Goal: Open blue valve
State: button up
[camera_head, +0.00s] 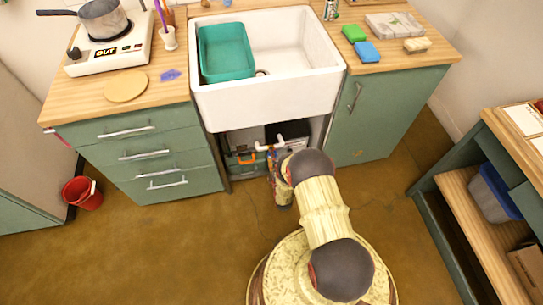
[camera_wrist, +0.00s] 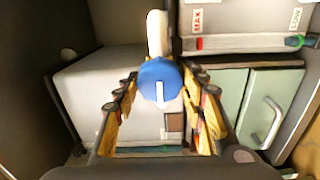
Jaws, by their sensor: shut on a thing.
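The blue valve (camera_wrist: 160,72) is a round blue knob with a white mark that runs nearly vertical. It sits in front of a white pipe (camera_wrist: 157,32), upper centre in the wrist view. My gripper (camera_wrist: 163,84) has its yellow and dark fingers on either side of the valve and is shut on it. In the head view my arm reaches into the open cabinet under the sink. There the gripper (camera_head: 272,162) is small and partly hidden by my arm, and the valve cannot be made out clearly.
The cabinet holds a white box (camera_wrist: 85,95) behind the valve and a grey unit marked MAX and LOW (camera_wrist: 245,25) at upper right. A green panel with a handle (camera_wrist: 265,120) stands at right.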

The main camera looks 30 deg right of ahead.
jog(key=shift+a, duration=0.1)
jog(key=o, duration=1)
jog(key=shift+o, duration=0.7)
jog(key=v, duration=1.2)
